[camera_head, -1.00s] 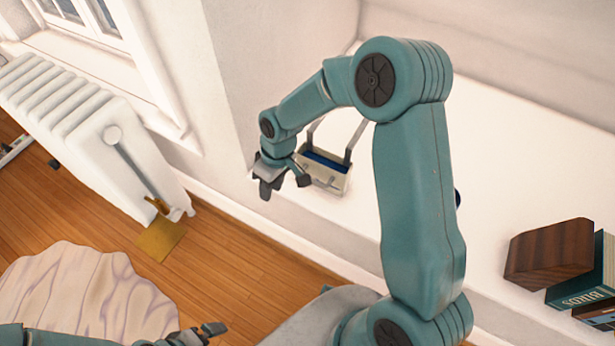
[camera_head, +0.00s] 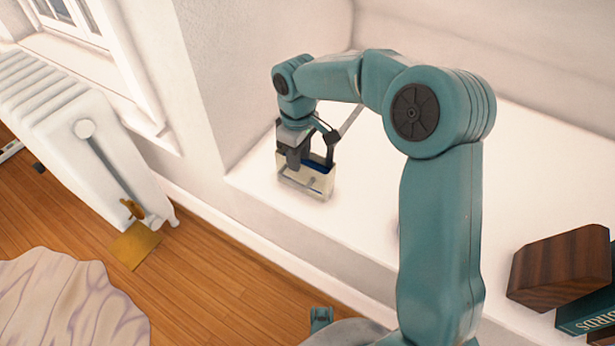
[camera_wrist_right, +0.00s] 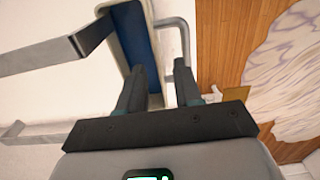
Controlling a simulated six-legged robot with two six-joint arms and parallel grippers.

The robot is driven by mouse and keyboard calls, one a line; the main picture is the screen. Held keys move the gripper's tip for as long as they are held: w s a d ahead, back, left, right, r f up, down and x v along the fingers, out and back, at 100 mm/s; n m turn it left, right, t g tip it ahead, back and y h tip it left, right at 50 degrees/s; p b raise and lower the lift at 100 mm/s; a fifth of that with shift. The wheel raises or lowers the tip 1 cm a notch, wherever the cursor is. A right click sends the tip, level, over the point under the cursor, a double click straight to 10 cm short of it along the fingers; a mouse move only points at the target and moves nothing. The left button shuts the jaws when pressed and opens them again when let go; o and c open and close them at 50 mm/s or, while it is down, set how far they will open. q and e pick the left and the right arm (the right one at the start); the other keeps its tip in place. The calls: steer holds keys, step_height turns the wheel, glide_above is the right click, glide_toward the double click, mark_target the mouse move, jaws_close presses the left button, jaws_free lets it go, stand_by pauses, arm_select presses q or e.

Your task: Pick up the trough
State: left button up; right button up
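The trough (camera_head: 306,183) is a small cream box with a blue inside and grey bars. It stands on the white ledge near its left end. My right gripper (camera_head: 312,156) is at the trough from above and hides part of it. In the right wrist view, the trough (camera_wrist_right: 154,45) is beyond my right gripper (camera_wrist_right: 159,72). Its two dark fingers are apart, one on each side of the trough's near wall as seen there. Whether they touch it I cannot tell. My left gripper is not in view.
The white ledge (camera_head: 350,215) is mostly bare. A dark wooden block (camera_head: 558,266) and books (camera_head: 590,315) lie at its right. A white radiator (camera_head: 75,135) stands at the left, above a wooden floor (camera_head: 205,265) with a pale rug (camera_head: 65,305).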

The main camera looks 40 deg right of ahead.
mark_target(315, 178)
step_height(315, 178, down, 6)
steer(key=b, duration=0.3)
steer(key=shift+d+r, duration=0.1)
steer(key=shift+r, duration=0.25)
jaws_close()
stand_by(0.9)
